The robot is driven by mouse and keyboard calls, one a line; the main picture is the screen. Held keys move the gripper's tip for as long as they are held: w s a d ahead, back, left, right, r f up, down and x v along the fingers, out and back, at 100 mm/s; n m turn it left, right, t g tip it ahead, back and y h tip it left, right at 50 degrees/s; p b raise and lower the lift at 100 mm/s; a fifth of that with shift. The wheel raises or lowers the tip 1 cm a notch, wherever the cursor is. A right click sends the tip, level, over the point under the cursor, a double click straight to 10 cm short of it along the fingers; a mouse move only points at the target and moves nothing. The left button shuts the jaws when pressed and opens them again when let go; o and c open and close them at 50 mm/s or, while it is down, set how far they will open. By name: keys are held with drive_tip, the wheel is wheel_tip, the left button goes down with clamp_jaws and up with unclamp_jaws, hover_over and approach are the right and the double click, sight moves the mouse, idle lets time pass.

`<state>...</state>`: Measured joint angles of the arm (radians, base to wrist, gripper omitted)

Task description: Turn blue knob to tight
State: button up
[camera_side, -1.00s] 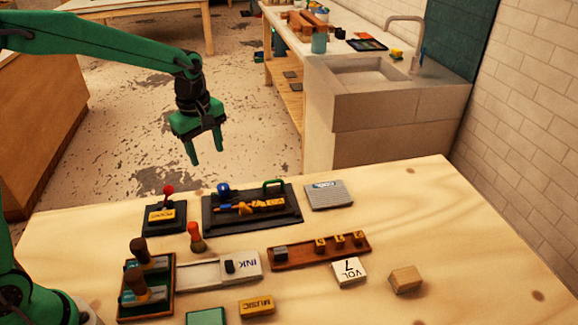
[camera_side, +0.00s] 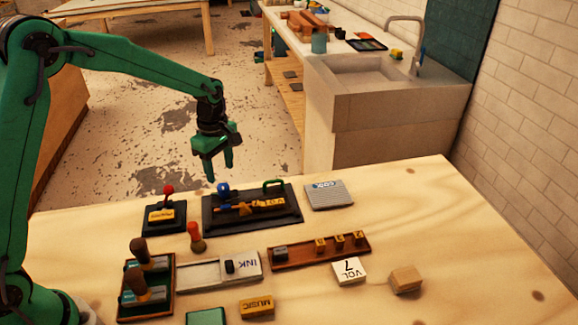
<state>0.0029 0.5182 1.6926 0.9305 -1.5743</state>
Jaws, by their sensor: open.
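The blue knob (camera_side: 223,189) stands at the back left of a black panel (camera_side: 285,215) at the far side of the wooden table. The knob's setting is too small to read. My gripper (camera_side: 220,178) is green, points down, and hangs in the air above the knob in the picture. Its fingers are apart and hold nothing. I cannot tell how much height separates the fingertips from the knob.
A red-topped lever on a black base (camera_side: 165,216) stands left of the panel. In front are an orange-topped peg (camera_side: 196,237), a brown rail (camera_side: 320,251) and a white slider (camera_side: 220,270).

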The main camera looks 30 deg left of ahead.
sight(223, 186)
drive_tip(key=shift+f, duration=2.7)
drive_tip(key=c, duration=1)
